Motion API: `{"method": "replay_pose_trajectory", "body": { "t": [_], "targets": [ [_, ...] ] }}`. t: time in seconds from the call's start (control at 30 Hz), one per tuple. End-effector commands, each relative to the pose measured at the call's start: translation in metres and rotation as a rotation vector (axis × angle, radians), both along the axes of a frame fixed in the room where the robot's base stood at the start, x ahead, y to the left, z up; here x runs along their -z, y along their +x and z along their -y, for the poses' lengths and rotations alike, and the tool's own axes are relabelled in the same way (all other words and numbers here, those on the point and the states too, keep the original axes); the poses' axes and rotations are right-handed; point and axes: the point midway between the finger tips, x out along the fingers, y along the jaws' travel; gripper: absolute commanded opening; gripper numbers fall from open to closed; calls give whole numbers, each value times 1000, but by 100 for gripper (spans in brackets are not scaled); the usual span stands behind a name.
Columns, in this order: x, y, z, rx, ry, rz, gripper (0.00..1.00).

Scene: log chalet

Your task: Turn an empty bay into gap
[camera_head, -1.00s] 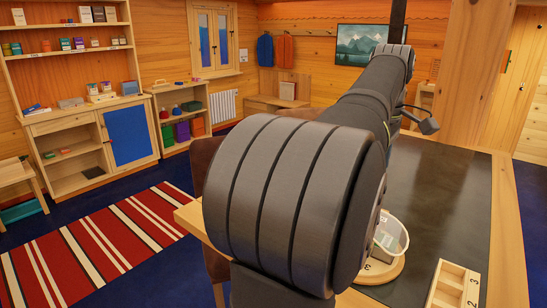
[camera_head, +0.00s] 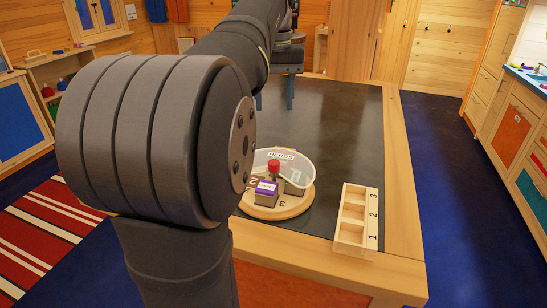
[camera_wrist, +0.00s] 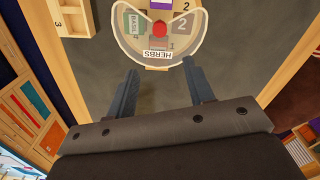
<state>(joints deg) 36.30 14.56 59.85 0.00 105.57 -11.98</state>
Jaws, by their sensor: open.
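A round wooden turntable (camera_head: 292,206) sits on the dark table top, with numbers on its rim. A clear curved guard (camera_head: 305,167) labelled HERBS stands around its far side. A red knob (camera_head: 273,166) rises at its middle. A purple-topped box (camera_head: 266,189) stands on the near side, where the guard is open. In the wrist view the knob (camera_wrist: 159,29), a green box marked BASIL (camera_wrist: 133,22) and a bay marked 2 (camera_wrist: 182,24) show inside the guard. My gripper (camera_head: 276,101) is open and empty, beyond the guard; its fingers (camera_wrist: 161,68) point toward the HERBS label. Some bays are hidden.
A wooden tray (camera_head: 343,238) with three compartments, numbered 1 to 3, lies right of the turntable near the table edge. The dark table top (camera_head: 345,130) is clear behind and right of the turntable. My arm covers the table's left part.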

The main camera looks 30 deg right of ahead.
Motion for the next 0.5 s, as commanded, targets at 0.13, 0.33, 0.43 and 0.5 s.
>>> {"method": "replay_pose_trajectory", "body": {
  "t": [0.13,0.33,0.43,0.5],
  "targets": [
    [-7,-1,0,308,0,0,48],
    [-15,-2,-1,718,0,1,48],
    [-18,-2,-1,887,0,0,48],
    [-20,-3,-2,980,0,0,48]
  ]
}}
